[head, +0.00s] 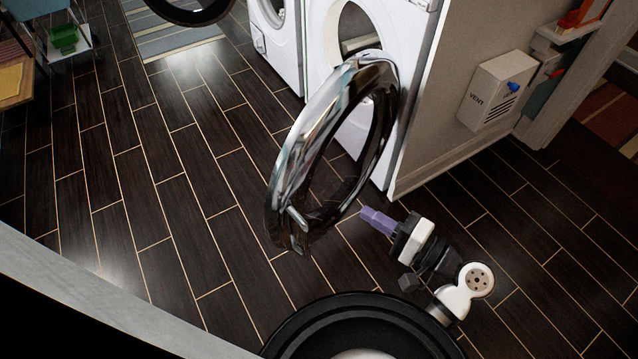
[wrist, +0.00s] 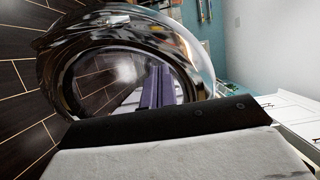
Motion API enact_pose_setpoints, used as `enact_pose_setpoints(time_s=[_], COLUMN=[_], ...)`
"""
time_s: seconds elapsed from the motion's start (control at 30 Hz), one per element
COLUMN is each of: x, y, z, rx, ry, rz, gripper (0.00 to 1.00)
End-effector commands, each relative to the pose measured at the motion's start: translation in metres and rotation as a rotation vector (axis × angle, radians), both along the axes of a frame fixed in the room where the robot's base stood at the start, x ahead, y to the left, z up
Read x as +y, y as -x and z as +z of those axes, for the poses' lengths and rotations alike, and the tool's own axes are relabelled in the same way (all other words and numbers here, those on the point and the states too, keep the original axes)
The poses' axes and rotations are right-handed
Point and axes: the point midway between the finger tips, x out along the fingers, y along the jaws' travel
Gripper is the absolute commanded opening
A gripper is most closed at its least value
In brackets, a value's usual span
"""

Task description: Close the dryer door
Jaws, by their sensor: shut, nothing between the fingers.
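The dryer door (head: 322,118) is a round chrome ring with a dark, see-through middle. It stands wide open, swung out from the white dryer (head: 405,30), whose round opening shows behind it. A small handle (head: 297,218) sits at the door's lower free edge. My gripper (head: 365,213) is shut and empty, with purple fingers. In the head view its tips point left, just right of the door's lower part; I cannot tell whether they touch. In the wrist view the chrome door (wrist: 185,45) fills the middle, with the purple fingers (wrist: 155,88) in front of its window.
A second white machine (head: 278,45) stands further back, and part of another dark round door (head: 190,8) shows at the top. A white vent box (head: 495,90) is on the wall at right. The dark wood floor (head: 180,210) left of the door is clear.

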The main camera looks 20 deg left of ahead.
Motion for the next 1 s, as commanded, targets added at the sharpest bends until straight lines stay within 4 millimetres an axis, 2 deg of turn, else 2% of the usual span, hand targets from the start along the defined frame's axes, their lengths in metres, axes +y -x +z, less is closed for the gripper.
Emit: enact_pose_setpoints(time_s=[0.17,0.5,0.7,0.8,1.0], x=[0.012,0.080,0.114,0.125,0.134], y=[0.000,-0.019,-0.030,-0.033,-0.036], z=[0.001,0.002,0.002,0.001,0.001], rx=[0.004,0.002,0.002,0.001,0.001], ry=[-0.012,-0.010,-0.009,-0.010,-0.009], rz=[0.009,0.011,0.009,0.008,0.006], gripper=[0.00,0.00,0.00,0.00,0.00])
